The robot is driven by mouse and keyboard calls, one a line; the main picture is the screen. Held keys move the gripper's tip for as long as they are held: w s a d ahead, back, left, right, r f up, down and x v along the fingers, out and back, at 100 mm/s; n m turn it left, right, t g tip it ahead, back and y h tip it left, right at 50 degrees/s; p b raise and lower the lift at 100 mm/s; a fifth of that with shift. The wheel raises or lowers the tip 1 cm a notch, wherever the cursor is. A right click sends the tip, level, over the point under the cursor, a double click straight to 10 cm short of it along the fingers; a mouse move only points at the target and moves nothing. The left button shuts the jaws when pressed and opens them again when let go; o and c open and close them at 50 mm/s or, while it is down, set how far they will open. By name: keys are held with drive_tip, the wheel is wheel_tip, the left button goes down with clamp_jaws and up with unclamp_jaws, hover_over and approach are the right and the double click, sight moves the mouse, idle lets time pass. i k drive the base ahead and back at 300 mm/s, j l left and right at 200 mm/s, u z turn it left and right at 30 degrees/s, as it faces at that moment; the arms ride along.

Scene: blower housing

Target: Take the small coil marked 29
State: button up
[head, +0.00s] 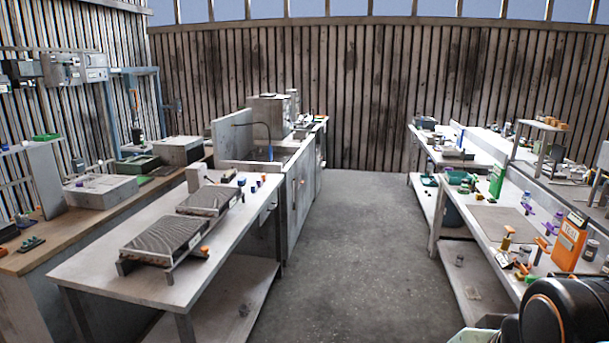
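I cannot make out any coil marked 29; the markings on the small parts are too small to read. Several small blue, dark and red pieces (257,183) stand at the far end of the left bench (108,236). Many small coloured parts (522,262) lie on the right bench (487,215), too small to name surely. My gripper is not in view, so I cannot see what it holds.
Two dark ridged plates (163,243) on low stands occupy the left bench. A bare concrete aisle (350,235) runs between the benches to the back wall. An orange box (569,241) stands on the right bench. A large black rounded shape fills the lower right corner.

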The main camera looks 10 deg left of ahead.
sight(230, 174)
drive_tip(key=i, duration=1.8)
drive_tip(key=i+u, duration=0.1)
drive_tip(key=i, duration=1.1)
drive_tip(key=i+u, duration=0.15)
drive_tip(key=i, duration=1.1)
drive_tip(key=i+u, duration=0.4)
drive_tip(key=i+l+u, duration=0.2)
drive_tip(key=i+u, duration=0.15)
drive_tip(key=i, duration=0.15)
drive_tip(key=i+u, duration=0.2)
drive_tip(key=u, duration=0.15)
drive_tip(key=i+u, duration=0.25)
drive_tip(key=u, duration=0.15)
drive_tip(key=i+l+u, duration=0.1)
drive_tip(key=u, duration=0.25)
drive_tip(key=i+l, duration=0.05)
drive_tip(key=i, duration=0.05)
